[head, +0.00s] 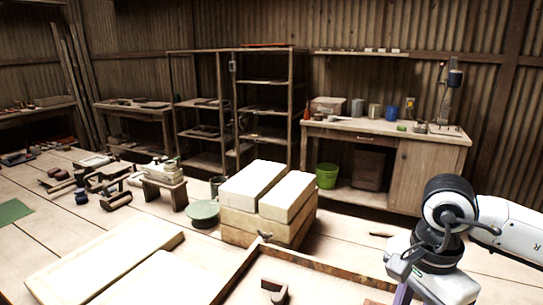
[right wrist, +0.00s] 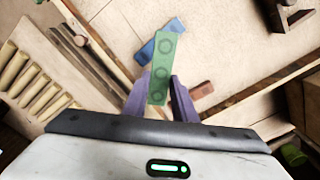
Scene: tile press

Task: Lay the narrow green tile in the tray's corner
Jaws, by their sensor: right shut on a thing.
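The narrow green tile (right wrist: 166,62) has round marks along its length and is in the right wrist view. My right gripper (right wrist: 160,90) has its two purple fingers shut on the tile's near part. The rest of the tile sticks out beyond the fingertips. In the head view the right gripper (head: 402,294) is at the bottom right, and the tile is hidden or out of frame there. The wooden-rimmed tray (head: 335,267) is left of it, cut off by the bottom edge. I cannot tell whether the tile touches the tray. My left gripper is not in view.
A blue tile (right wrist: 147,50) lies partly behind the green one. A small reddish-brown piece (right wrist: 203,91) is right of the fingers. A dark bracket-like piece (head: 273,292) is inside the tray. Stacked pale blocks (head: 250,187) stand behind the tray, pale slabs (head: 105,262) left of it.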

